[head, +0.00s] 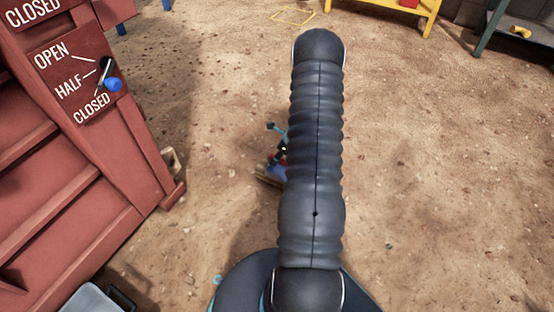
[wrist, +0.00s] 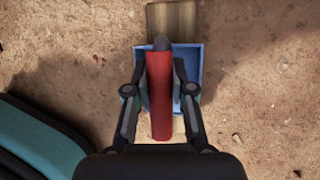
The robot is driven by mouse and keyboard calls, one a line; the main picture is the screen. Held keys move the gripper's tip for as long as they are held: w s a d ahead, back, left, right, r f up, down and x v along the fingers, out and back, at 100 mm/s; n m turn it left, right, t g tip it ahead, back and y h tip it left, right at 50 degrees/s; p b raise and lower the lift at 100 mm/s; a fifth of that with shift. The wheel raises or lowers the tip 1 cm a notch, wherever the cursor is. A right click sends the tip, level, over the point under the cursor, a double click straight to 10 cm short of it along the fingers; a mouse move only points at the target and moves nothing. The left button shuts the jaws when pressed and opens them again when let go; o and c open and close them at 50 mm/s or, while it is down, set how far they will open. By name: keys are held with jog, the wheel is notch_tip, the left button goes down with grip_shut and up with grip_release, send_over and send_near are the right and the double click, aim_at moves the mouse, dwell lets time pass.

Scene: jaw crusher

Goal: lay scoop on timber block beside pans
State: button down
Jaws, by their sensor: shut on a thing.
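My gripper (wrist: 160,80) is shut on the red handle (wrist: 160,100) of the scoop, which has a dark end, in the wrist view. A blue open box shape (wrist: 194,62) shows under and around the handle; I cannot tell whether it is the scoop's body. The timber block (wrist: 172,20) shows beyond and below the blue shape; contact cannot be judged. In the head view my arm hides most of this; part of my gripper (head: 280,140), the blue shape (head: 276,173) and the timber's edge (head: 267,181) show left of it.
The red crusher frame (head: 110,185) with a blue-knobbed lever (head: 112,85) stands at left. A grey pan-like container (head: 90,300) is at bottom left. A yellow stand (head: 385,15) and a green-legged bench (head: 490,30) are at the back. Open dirt ground lies at right.

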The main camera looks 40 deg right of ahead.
jog(key=shift+f, duration=0.1)
jog(key=c, duration=1)
grip_release()
jog(key=p+v, duration=0.3)
jog(key=v, duration=0.9)
jog(key=a+r+n+h, duration=0.1)
jog(key=a+r+n, duration=0.6)
jog(key=a+r, duration=0.4)
jog(key=a+r+n+h, duration=0.1)
jog(key=a+r+n, duration=0.75)
jog(key=r, duration=0.55)
jog(key=s+a+r+n+t, duration=0.1)
jog(key=s+a+r+n, duration=0.4)
jog(key=s+a+n, duration=0.2)
jog(key=s+a+r+n+t+h, duration=0.1)
jog(key=s+a+r+n, duration=0.5)
jog(key=s+n, duration=0.3)
jog(key=s+a, duration=0.1)
jog(key=s, duration=0.2)
jog(key=shift+s+a+h, duration=0.25)
jog(key=shift+a+h, duration=0.05)
